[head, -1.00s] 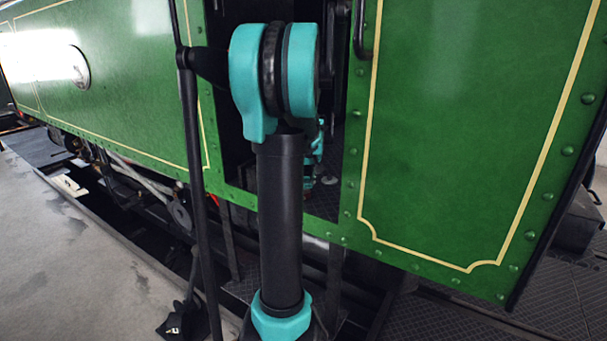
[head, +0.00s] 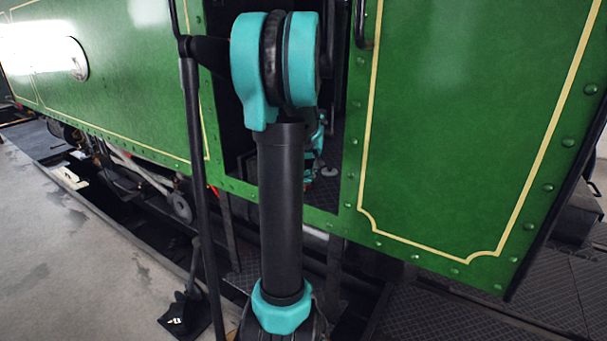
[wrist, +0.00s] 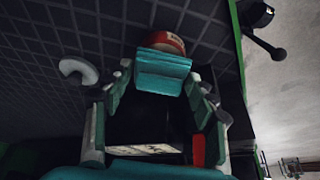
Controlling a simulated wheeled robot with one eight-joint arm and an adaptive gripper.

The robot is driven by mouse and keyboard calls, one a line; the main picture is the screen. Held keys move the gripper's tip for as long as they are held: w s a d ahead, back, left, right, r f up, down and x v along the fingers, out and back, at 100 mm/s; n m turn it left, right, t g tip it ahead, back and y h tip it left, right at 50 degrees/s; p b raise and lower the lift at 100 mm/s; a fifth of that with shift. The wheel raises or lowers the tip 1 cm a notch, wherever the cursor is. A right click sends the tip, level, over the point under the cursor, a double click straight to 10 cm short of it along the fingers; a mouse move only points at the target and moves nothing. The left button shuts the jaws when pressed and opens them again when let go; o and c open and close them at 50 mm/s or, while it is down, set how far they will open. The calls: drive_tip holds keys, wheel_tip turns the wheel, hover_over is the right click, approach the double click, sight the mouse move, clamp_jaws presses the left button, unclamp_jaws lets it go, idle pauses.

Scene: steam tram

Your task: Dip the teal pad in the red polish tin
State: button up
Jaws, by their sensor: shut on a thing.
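In the wrist view, my gripper (wrist: 161,88) is shut on the teal pad (wrist: 162,72), a blocky piece held across between the fingertips. The red polish tin (wrist: 166,40), red with a pale rim, shows just past the pad. The pad overlaps the tin's near side, so I cannot tell whether they touch.
A white curved object (wrist: 78,70) lies on the dark grid-patterned floor left of the tin. A black knobbed handle (wrist: 262,30) stands at the upper right. The green tram side (head: 460,130) frames the narrow doorway, with black handrails beside it.

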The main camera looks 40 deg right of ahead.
drive_tip(key=shift+f, duration=0.5)
idle(1.2)
drive_tip(key=shift+r, duration=0.1)
drive_tip(key=shift+r, duration=3.4)
